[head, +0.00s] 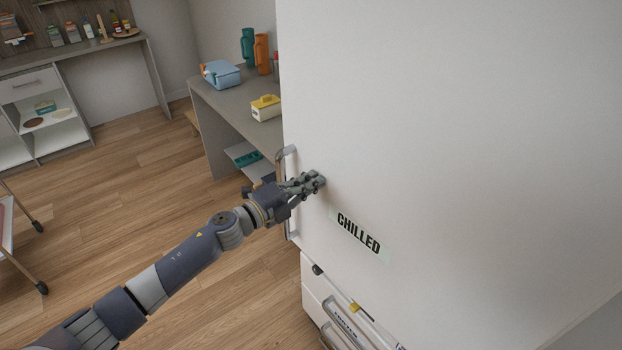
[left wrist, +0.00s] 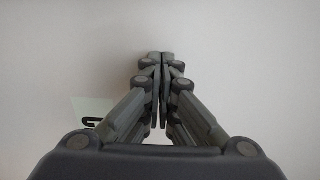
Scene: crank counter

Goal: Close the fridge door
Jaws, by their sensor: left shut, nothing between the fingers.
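The white fridge door (head: 450,130) fills the right side of the head view, with a dark "CHILLED" label (head: 359,234) low on it. Its vertical handle (head: 291,226) is at the door's left edge, partly hidden behind my gripper. My left gripper (head: 318,181) is shut and empty, with its fingertips at the door's face just right of the handle. Whether they touch the door I cannot tell. In the left wrist view the shut fingers (left wrist: 160,60) point at the plain white door surface (left wrist: 250,60). My right gripper is not in view.
Drawers (head: 345,318) with a yellow tag sit below the door. A grey counter (head: 235,105) behind the door holds a blue box (head: 221,74), a yellow-lidded box (head: 266,107) and bottles. A trolley (head: 15,235) stands at far left. Wooden floor (head: 140,200) lies open between.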

